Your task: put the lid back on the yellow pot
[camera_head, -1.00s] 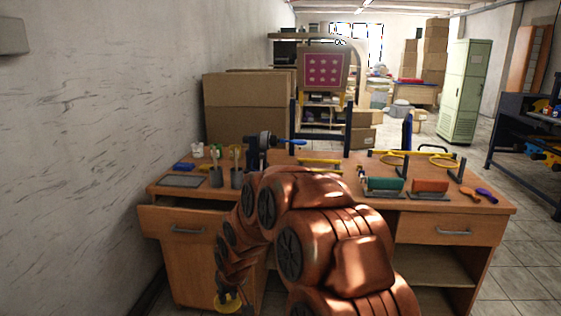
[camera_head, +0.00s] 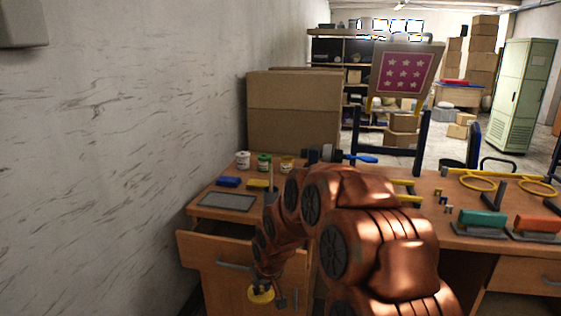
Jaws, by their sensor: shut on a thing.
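The yellow pot (camera_head: 287,166) stands at the back left of the desk, right of the green-labelled pot, partly hidden low down by my arm. Its top is too small to make out clearly. My gripper (camera_head: 262,285) hangs low at the end of my copper arm, in front of the desk's left side, below the desktop. It is shut on a small yellow round thing, which looks like the lid (camera_head: 261,296). The fingers are small and partly hidden. The gripper and lid are well apart from the pot.
A white pot (camera_head: 243,160) and a green-labelled pot (camera_head: 264,163) stand beside the yellow pot. A blue block (camera_head: 229,182), yellow block (camera_head: 257,184) and grey plate (camera_head: 227,202) lie in front. A drawer (camera_head: 238,251) juts out close to my gripper. Cardboard boxes (camera_head: 293,110) stand behind.

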